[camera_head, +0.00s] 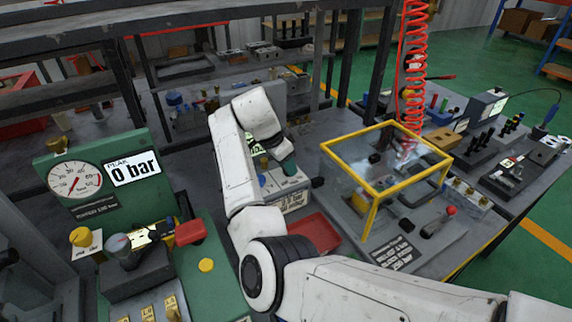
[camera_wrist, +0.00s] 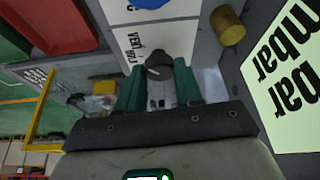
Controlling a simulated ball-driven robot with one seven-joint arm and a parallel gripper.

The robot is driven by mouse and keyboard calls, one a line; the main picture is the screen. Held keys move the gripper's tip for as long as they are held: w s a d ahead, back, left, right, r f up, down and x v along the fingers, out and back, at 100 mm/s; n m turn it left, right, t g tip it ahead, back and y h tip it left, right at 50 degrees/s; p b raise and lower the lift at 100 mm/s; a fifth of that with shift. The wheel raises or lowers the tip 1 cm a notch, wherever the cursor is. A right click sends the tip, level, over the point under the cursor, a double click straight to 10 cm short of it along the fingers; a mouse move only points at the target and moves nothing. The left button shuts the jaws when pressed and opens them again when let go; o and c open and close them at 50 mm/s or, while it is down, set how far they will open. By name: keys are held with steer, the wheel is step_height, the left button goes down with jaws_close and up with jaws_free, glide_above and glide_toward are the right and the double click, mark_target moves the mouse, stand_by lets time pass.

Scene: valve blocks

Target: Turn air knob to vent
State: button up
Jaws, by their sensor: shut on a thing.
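In the wrist view, the dark round knob (camera_wrist: 158,66) sits between the two green fingers of my gripper (camera_wrist: 159,76), which is shut on it. Beside the knob is a white label plate (camera_wrist: 136,44) with dark print that looks like "VENT", seen turned round. In the head view my gripper (camera_head: 287,168) reaches down to a small block with a white front label (camera_head: 293,201). The knob is hidden there behind my gripper and arm. I cannot tell which way the knob points.
A blue knob (camera_head: 262,181) is on the same block. A red tray (camera_head: 314,232) lies in front. A yellow-framed clear box (camera_head: 372,130) stands right. A green gauge panel (camera_head: 110,150) at left reads 0 bar. In the wrist view, a brass cylinder (camera_wrist: 228,27) is close by.

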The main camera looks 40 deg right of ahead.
steer(key=o, duration=1)
steer(key=shift+o, duration=0.2)
steer(key=b+v, duration=0.1)
steer(key=v, duration=0.9)
steer(key=shift+r, duration=0.4)
steer(key=shift+a, duration=0.1)
